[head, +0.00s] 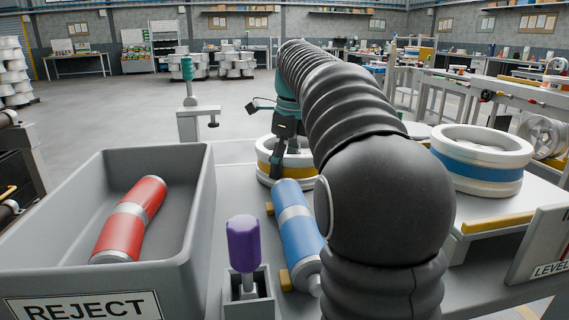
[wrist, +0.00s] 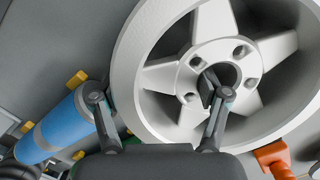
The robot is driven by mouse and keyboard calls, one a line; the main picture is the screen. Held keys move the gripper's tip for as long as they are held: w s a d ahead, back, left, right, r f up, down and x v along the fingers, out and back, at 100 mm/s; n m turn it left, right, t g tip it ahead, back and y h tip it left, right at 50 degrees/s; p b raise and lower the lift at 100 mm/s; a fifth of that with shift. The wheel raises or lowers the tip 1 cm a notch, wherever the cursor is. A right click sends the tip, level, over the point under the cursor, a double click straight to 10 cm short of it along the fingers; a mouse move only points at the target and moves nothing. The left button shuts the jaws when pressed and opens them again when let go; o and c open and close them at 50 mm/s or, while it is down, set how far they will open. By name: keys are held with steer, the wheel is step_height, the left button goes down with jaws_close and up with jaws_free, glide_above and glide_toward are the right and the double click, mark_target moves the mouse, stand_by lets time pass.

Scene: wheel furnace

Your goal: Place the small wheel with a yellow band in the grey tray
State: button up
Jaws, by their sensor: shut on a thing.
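The small wheel with a yellow band (head: 263,169) is beyond the blue cylinder in the head view, partly hidden by my arm. In the wrist view its white spoked face (wrist: 180,78) fills the upper right. My gripper (head: 279,165) is at the wheel's rim. In the wrist view my gripper (wrist: 158,98) has one finger outside the rim and one inside by the hub, shut on the rim. I cannot tell whether the wheel touches the surface below. A grey open tray labelled REJECT (head: 190,225) stands at the left, holding a red cylinder (head: 130,220).
A blue cylinder (head: 297,230) lies on yellow supports; it also shows in the wrist view (wrist: 62,125). A purple-handled tool (head: 243,243) stands upright beside the tray. A larger blue-banded wheel (head: 480,168) sits at right. A green-topped post (head: 188,75) stands behind.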

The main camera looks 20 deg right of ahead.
steer(key=o, duration=1.8)
steer(key=shift+f, duration=0.1)
